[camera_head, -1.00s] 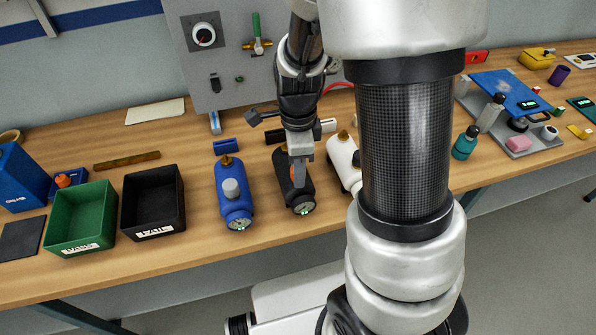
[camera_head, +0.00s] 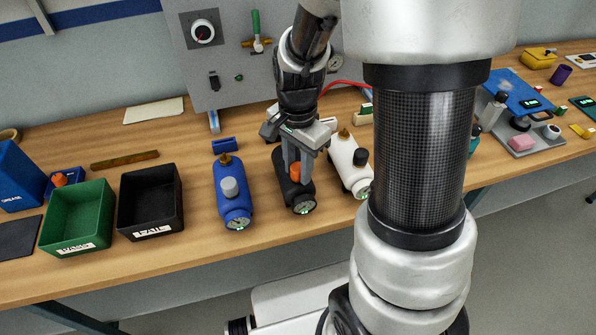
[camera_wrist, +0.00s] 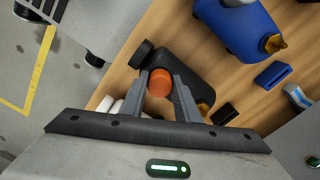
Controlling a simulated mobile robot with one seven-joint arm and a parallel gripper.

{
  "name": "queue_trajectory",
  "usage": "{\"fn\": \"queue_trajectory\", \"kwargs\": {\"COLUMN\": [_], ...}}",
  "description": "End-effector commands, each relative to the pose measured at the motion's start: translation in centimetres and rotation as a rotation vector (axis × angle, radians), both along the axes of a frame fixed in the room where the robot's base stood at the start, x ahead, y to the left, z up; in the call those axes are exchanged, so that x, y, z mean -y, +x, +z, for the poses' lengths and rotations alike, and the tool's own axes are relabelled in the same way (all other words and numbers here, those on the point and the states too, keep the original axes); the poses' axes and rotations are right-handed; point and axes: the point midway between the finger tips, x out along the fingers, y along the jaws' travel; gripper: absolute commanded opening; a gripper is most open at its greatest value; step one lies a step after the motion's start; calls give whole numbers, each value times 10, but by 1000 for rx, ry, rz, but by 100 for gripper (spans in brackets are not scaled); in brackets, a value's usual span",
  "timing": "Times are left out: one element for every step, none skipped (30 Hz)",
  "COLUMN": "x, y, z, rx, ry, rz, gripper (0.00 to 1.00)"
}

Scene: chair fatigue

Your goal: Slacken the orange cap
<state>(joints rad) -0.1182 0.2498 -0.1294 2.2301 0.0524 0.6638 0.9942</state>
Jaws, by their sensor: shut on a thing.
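The orange cap (camera_head: 295,172) sits on top of the black cylinder (camera_head: 302,194), which lies on the wooden bench with its gauge end toward the front edge. My gripper (camera_head: 296,174) points down over the black cylinder, with its fingers on either side of the cap. In the wrist view the orange cap (camera_wrist: 160,82) shows between the two fingertips of my gripper (camera_wrist: 161,80), which is shut on it. The black cylinder (camera_wrist: 185,68) lies beneath the fingers, partly hidden by them.
A blue cylinder (camera_head: 230,205) with a grey cap lies to the left, and a white cylinder (camera_head: 346,158) with a black cap lies close on the right. A green bin (camera_head: 77,235) and a black bin (camera_head: 151,222) stand further left. A grey panel (camera_head: 232,98) stands behind.

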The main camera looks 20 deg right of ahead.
Motion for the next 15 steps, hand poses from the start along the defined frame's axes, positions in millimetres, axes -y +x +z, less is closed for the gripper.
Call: {"fn": "queue_trajectory", "kwargs": {"x": [0, 0, 0, 0, 0, 0, 0, 0, 0, 0, 0, 0, 0, 0, 0], "y": [0, 0, 0, 0, -1, 0, 0, 0, 0, 0, 0, 0, 0, 0, 0], "z": [0, 0, 0, 0, 0, 0, 0, -1, -1, -1, -1, -1, -1, -1, 0], "rx": [-1, -1, -1, -1, -1, -1, -1, -1, -1, 0, 0, 0, 0, 0, 0], "ry": [0, 0, 0, 0, 0, 0, 0, 0, 0, 1, 1, 1, 0, 0, 0], "rz": [1, 0, -1, -1, -1, 3, 15, 38, 85, 127, 170, 225, 261, 292, 322], "gripper": [6, 6, 6, 6, 6, 6, 6, 6, 6, 6, 5, 5, 5, 5, 5]}}
